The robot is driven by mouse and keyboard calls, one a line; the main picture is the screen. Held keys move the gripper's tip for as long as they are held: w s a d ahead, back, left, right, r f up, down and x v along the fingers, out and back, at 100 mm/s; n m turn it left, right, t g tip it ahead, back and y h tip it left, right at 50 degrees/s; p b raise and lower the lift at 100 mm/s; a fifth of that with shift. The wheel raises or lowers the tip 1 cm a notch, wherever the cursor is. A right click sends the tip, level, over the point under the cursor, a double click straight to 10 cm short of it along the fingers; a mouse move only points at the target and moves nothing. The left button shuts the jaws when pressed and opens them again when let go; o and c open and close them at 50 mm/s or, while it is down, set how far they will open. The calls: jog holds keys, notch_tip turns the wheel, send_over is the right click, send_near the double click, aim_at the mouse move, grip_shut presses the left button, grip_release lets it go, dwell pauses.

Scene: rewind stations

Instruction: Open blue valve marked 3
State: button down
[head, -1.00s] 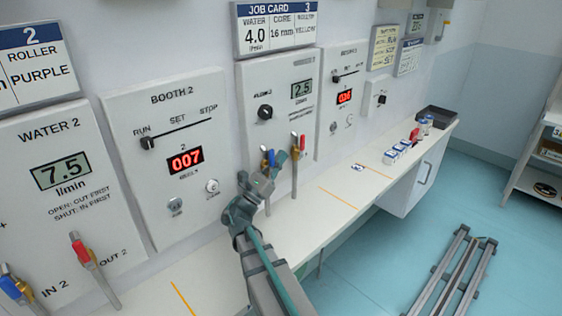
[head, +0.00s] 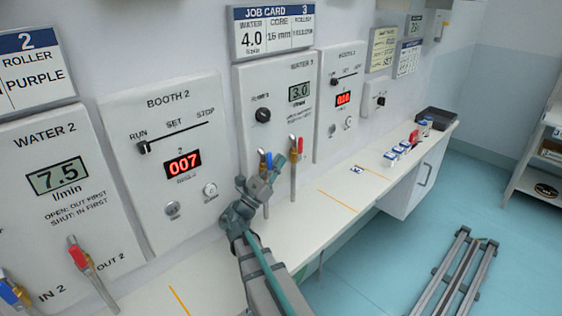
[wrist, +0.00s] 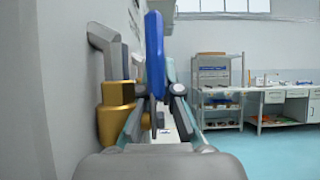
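The blue valve handle (head: 268,160) of the Water 3 panel (head: 285,95) stands roughly upright on the left of two brass valves. In the wrist view the blue handle (wrist: 155,55) stands upright in front of the gap between my fingers. My gripper (head: 268,176) is at this valve; in the wrist view its fingers (wrist: 157,112) are apart, one on each side of the handle, with no clear contact. The red valve handle (head: 292,143) is just to the right. The Water 3 display (head: 299,92) reads about 3.0. The job card (head: 275,32) shows water 4.0. My gripper partly hides the blue valve's lower part.
The Water 2 panel (head: 65,215) with its own red and blue valves is at the left, beside Booth 2 (head: 172,150). The wall is close on the left in the wrist view. Small boxes (head: 397,151) and a dark tray (head: 436,117) lie farther along the bench.

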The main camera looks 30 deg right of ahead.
jog(key=v, duration=1.2)
jog(key=shift+t, duration=0.3)
jog(key=f+y+b, duration=0.1)
jog(key=f+y, duration=0.1)
jog(key=f+g+y+b, duration=0.1)
jog(key=f+y, duration=0.1)
jog(key=shift+s+a+f+y, duration=0.1)
jog(key=shift+a+f+y, duration=0.2)
jog(key=shift+f, duration=0.1)
jog(key=shift+d, duration=0.15)
